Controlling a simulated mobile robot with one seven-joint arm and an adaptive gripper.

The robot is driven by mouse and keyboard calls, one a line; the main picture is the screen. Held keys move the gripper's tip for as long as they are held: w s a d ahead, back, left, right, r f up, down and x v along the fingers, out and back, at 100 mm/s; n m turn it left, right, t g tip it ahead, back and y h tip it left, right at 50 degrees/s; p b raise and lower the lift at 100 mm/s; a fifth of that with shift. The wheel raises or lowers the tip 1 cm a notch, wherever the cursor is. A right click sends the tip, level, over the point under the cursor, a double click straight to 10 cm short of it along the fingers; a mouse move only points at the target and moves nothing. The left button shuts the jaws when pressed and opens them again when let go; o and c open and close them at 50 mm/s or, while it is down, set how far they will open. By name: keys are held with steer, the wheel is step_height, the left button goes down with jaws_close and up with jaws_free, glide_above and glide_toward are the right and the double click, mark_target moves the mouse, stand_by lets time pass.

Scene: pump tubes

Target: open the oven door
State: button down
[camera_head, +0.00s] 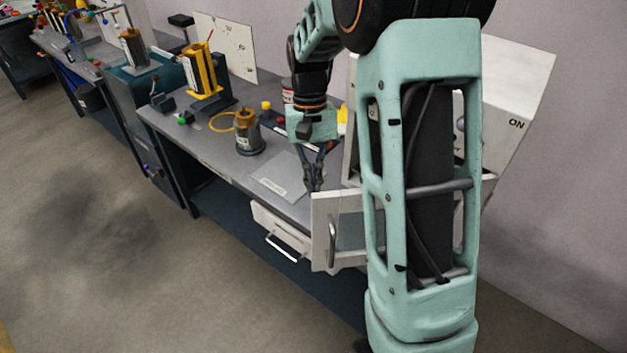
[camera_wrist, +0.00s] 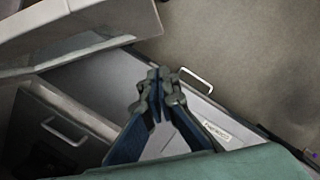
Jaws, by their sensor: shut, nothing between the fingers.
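The oven (camera_head: 510,85) is a pale box marked ON at the right end of the bench, largely hidden by my arm in the head view. A white door panel (camera_head: 319,225) with a curved metal handle (camera_head: 332,243) stands swung out past the bench's front edge. In the wrist view a pale panel (camera_wrist: 95,25), apparently this door, fills the upper left. My gripper (camera_head: 313,186) is shut and empty, pointing down above the bench near the door; its fingertips (camera_wrist: 160,76) meet in the wrist view. It is not on the handle. Contact with the door cannot be told.
A drawer (camera_head: 275,230) with a bar handle sits under the bench's front edge. A labelled plate (camera_head: 272,190) lies on the bench (camera_head: 215,155). A metal cylinder (camera_head: 248,135) and yellow apparatus (camera_head: 203,75) stand left. Floor (camera_head: 120,230) in front is clear.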

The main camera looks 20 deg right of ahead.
mark_target(317, 223)
steer(key=shift+s+a+f+p, duration=0.15)
steer(key=shift+s+a+f, duration=0.05)
steer(key=shift+s+f, duration=1.25)
steer(key=shift+s+a+f+p, duration=0.15)
steer(key=shift+s+a+f, duration=0.05)
steer(key=shift+s+f, duration=1.25)
steer(key=shift+f, duration=0.15)
